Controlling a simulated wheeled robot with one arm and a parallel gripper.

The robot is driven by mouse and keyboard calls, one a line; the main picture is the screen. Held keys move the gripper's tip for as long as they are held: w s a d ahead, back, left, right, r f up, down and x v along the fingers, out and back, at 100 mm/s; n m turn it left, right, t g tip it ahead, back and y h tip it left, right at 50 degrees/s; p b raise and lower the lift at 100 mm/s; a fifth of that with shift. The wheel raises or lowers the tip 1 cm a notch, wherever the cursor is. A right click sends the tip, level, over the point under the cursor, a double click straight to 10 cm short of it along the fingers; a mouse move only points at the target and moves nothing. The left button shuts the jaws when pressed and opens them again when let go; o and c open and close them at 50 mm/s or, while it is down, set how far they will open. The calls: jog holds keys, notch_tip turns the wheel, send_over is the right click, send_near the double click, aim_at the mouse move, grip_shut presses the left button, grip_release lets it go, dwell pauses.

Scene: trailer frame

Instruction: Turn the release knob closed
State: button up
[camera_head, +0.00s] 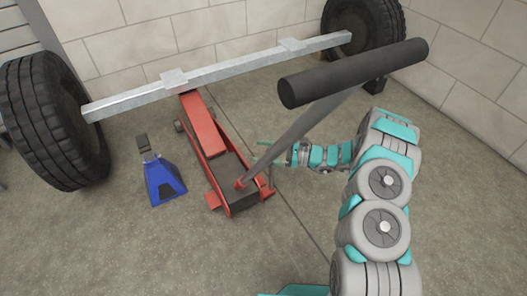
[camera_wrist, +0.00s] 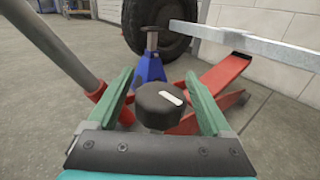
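The release knob (camera_wrist: 158,108) is a round black knob with a white pointer mark on top; the mark points toward the lower right in the wrist view. It belongs to the red floor jack (camera_head: 207,135), which also shows in the wrist view (camera_wrist: 222,74). My gripper (camera_head: 264,154) is at the right side of the jack's rear end. In the wrist view its two green fingers (camera_wrist: 159,76) are apart, with the knob between them and visible gaps on both sides. In the head view I cannot make out the knob.
The jack's grey handle with a black grip (camera_head: 355,72) slants up close to my arm. A metal axle beam (camera_head: 235,67) with tyres (camera_head: 50,120) lies above the jack's front. A blue jack stand (camera_head: 163,180) stands left. Floor at front left is clear.

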jog(key=c, duration=1.3)
jog(key=shift+o, duration=0.2)
jog(key=shift+w+m+t+b, duration=0.2)
jog(key=shift+m+t+b, duration=0.55)
jog(key=shift+t, duration=0.55)
jog(key=shift+d, duration=0.1)
grip_shut()
jog(key=o, duration=1.4)
grip_release()
jog(key=shift+c, duration=0.2)
jog(key=v, duration=0.7)
jog(key=shift+d+p, duration=0.4)
jog(key=shift+p, duration=0.05)
jog(key=shift+s+r, duration=0.1)
